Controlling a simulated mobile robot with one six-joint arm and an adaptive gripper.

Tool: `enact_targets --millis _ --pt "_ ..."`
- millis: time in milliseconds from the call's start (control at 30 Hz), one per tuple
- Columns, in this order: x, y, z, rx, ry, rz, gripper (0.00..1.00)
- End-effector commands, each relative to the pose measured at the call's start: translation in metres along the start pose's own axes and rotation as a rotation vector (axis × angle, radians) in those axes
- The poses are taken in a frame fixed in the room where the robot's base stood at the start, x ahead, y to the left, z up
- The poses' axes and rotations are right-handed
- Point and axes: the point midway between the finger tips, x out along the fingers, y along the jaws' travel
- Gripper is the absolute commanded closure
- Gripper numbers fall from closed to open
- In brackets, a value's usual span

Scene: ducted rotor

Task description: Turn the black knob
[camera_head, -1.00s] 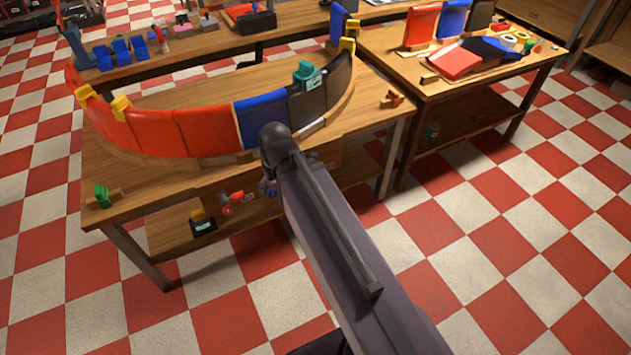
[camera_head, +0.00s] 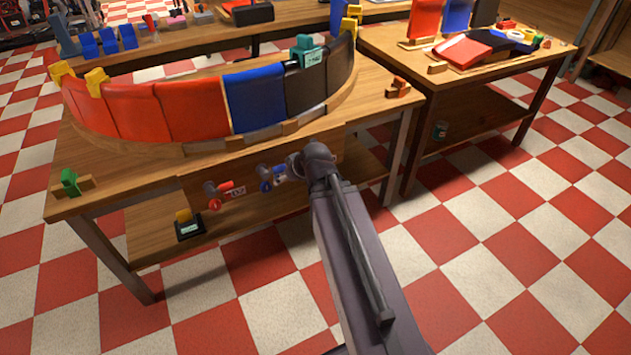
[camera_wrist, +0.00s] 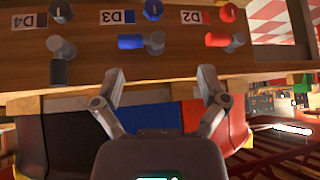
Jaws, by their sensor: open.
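In the wrist view, a wooden panel (camera_wrist: 180,68) carries a row of controls, seen upside down. In the head view, my arm hides my gripper and the black controls.
Red D2 controls (camera_wrist: 218,40) sit right of the blue ones. The head view shows the red and blue controls on the bench (camera_head: 110,180) front, below curved coloured panels (camera_head: 190,110). A second table (camera_head: 400,50) stands right. Checkered floor (camera_head: 500,220) is open in front.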

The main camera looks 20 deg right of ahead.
Motion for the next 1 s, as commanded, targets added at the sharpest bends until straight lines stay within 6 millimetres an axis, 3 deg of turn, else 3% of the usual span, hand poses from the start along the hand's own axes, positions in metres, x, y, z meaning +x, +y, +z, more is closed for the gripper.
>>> enact_targets --millis 33,400,700,1000 --pt "0.015 0.008 0.010 -0.004 0.029 0.008 0.07" --pt "0.053 0.060 0.030 -0.054 0.228 0.095 0.07" --pt "0.077 0.106 0.051 -0.084 0.370 0.205 0.07" --pt "0.087 0.143 0.069 -0.103 0.464 0.312 0.07"
